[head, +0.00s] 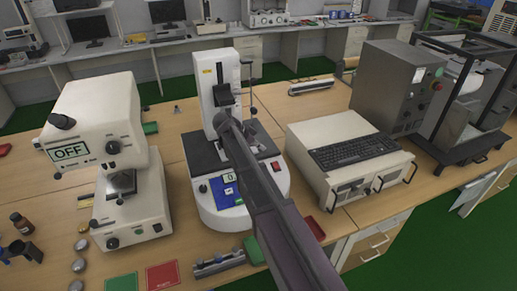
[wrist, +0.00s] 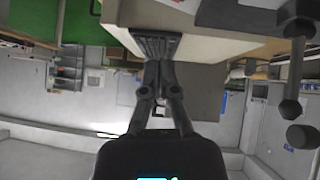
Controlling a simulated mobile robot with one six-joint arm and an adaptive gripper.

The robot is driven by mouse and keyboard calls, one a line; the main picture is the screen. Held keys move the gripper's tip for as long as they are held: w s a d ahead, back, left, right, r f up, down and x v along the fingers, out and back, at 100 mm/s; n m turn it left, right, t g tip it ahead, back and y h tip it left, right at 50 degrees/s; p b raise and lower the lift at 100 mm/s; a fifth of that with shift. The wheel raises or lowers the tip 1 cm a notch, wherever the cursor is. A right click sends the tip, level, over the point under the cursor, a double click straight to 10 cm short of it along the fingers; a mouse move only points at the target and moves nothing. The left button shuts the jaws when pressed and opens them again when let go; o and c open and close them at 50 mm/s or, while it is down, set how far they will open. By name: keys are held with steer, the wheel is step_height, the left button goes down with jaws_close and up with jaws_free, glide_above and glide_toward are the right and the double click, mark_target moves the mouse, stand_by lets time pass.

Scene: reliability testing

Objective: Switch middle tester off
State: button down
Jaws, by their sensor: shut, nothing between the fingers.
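The middle tester (head: 215,80) is a white column on a rounded white and dark base, with a small screen (head: 229,178), a blue panel (head: 222,192) and a red switch (head: 276,166) on its front. The screen shows a partly hidden character, so I cannot read its state. My arm crosses in front of the tester from the lower right and covers part of its base and panel. My gripper (wrist: 160,68) is shut and empty in the wrist view, its fingertips together near the keyboard in the picture. I cannot tell its exact distance from the tester.
A left tester (head: 98,110) shows OFF. A beige unit with a black keyboard (head: 360,150) stands right of the middle tester, also in the wrist view (wrist: 158,46). A grey cabinet (head: 385,85) stands behind. Green and red pads (head: 162,276) lie at the front edge.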

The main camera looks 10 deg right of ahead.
steer(key=b, duration=0.5)
glide_above(278, 166)
steer(key=a, duration=0.2)
step_height(278, 166, down, 6)
steer(key=shift+r, duration=0.2)
steer(key=shift+s+f+b, duration=0.2)
steer(key=shift+f+b, duration=1.65)
steer(key=shift+s+d+f+t+b, duration=0.1)
steer(key=shift+s+f+t+b, duration=0.2)
steer(key=shift+f+t+b, duration=0.1)
steer(key=shift+m, duration=0.3)
steer(key=shift+w, duration=0.15)
steer(key=shift+w+r, duration=0.1)
